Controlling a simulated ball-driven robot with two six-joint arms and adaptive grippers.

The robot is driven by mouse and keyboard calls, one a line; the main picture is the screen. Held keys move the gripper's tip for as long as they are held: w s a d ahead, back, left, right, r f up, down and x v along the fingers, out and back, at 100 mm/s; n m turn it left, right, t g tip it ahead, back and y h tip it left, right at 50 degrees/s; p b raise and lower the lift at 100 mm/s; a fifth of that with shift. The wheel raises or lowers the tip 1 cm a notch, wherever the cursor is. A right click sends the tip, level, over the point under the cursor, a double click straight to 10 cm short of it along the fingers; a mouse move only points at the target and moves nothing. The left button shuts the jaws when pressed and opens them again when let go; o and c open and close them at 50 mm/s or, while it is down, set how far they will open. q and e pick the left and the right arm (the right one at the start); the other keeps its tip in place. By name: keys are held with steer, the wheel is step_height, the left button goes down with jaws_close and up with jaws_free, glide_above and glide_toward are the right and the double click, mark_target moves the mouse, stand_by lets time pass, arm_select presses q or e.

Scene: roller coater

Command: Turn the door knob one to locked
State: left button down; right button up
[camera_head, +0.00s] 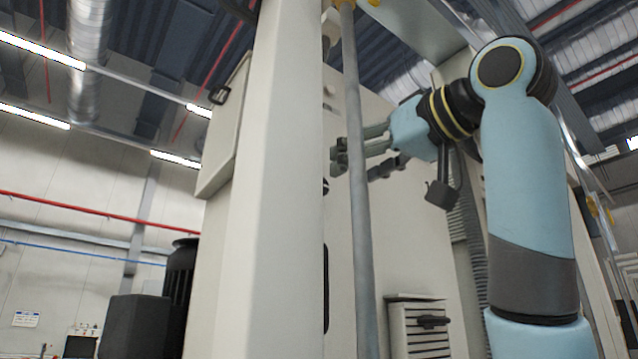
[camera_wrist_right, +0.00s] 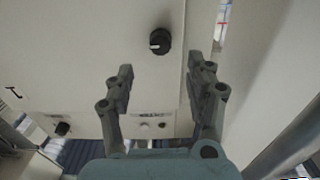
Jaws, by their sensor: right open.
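A round black door knob (camera_wrist_right: 160,41) with a white mark on its left side sits on a pale panel in the right wrist view. My right gripper (camera_wrist_right: 161,74) is open and empty, its two fingers apart below the knob in that picture, neither seen touching it. A second, smaller black knob (camera_wrist_right: 62,129) is at the lower left. In the head view my right gripper (camera_head: 350,158) is beside the pale cabinet, partly hidden by a grey pole. I cannot tell which knob is number one. My left gripper is not in view.
A vertical grey pole (camera_head: 358,200) stands in front of the right gripper's fingers in the head view. A wide pale column (camera_head: 268,200) stands left of it. A vented box with a dark handle (camera_head: 432,321) is low on the cabinet. A dark motor-like unit (camera_head: 179,270) is at left.

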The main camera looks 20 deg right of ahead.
mark_target(326, 184)
steer(key=p+x, duration=0.2)
steer(key=x, duration=0.6)
steer(key=shift+w+a+p, duration=0.1)
steer(key=shift+p, duration=0.3)
steer(key=shift+w, duration=0.1)
steer(key=shift+c, duration=0.3)
steer(key=c, duration=0.5)
jaws_close()
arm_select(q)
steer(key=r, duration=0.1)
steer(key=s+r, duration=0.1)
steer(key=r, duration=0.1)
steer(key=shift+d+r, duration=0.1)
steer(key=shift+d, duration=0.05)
